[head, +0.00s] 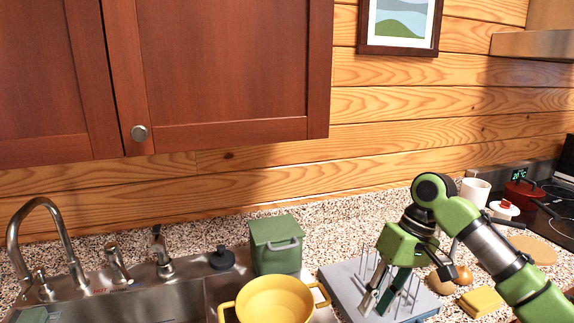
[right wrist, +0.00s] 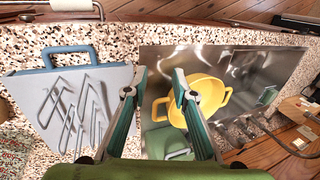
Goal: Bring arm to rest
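My right arm comes in from the lower right of the head view, with its green gripper (head: 378,300) pointing down over the grey board with wire pegs (head: 345,283). In the right wrist view the two fingers of the right gripper (right wrist: 160,80) stand apart with nothing between them. The gripper is open and empty. My left arm and left gripper are not in view.
A yellow pot (head: 275,300) sits at the sink (head: 185,297), and a green lidded bin (head: 276,245) stands behind it. A yellow sponge (head: 481,302), white mug (head: 475,192) and red pot (head: 523,192) are at right. Cabinets (head: 220,70) hang above the counter.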

